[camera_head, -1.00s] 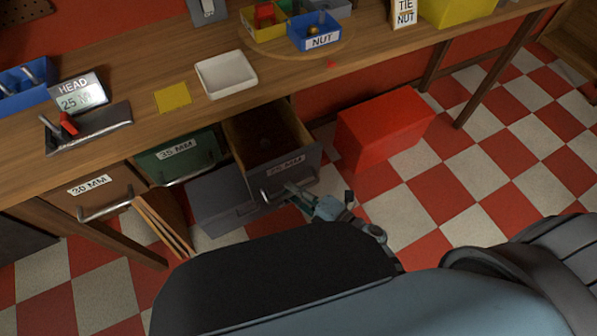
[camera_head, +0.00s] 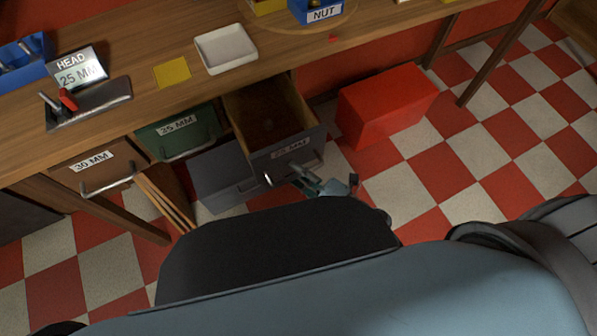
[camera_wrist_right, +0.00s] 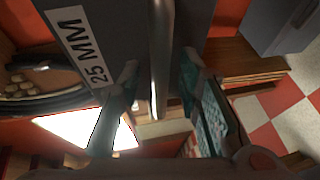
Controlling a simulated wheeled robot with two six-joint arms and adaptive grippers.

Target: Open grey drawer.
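The grey drawer (camera_head: 305,152) with a "25 MM" label stands well out from under the workbench, and its brown inside shows empty-looking and dim. Its bar handle (camera_wrist_right: 160,60) runs down the right wrist view across the grey front. My right gripper (camera_head: 305,177) is at this handle in the head view. Contact at the fingertips is hard to make out. My left gripper is not in view.
A green drawer (camera_head: 205,128) and a brown drawer (camera_head: 70,172) sit to the left, closed. A lower grey unit (camera_head: 215,170) is below. A red box (camera_head: 385,105) stands on the floor to the right. A white tray (camera_head: 226,65) lies on the workbench (camera_head: 300,55).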

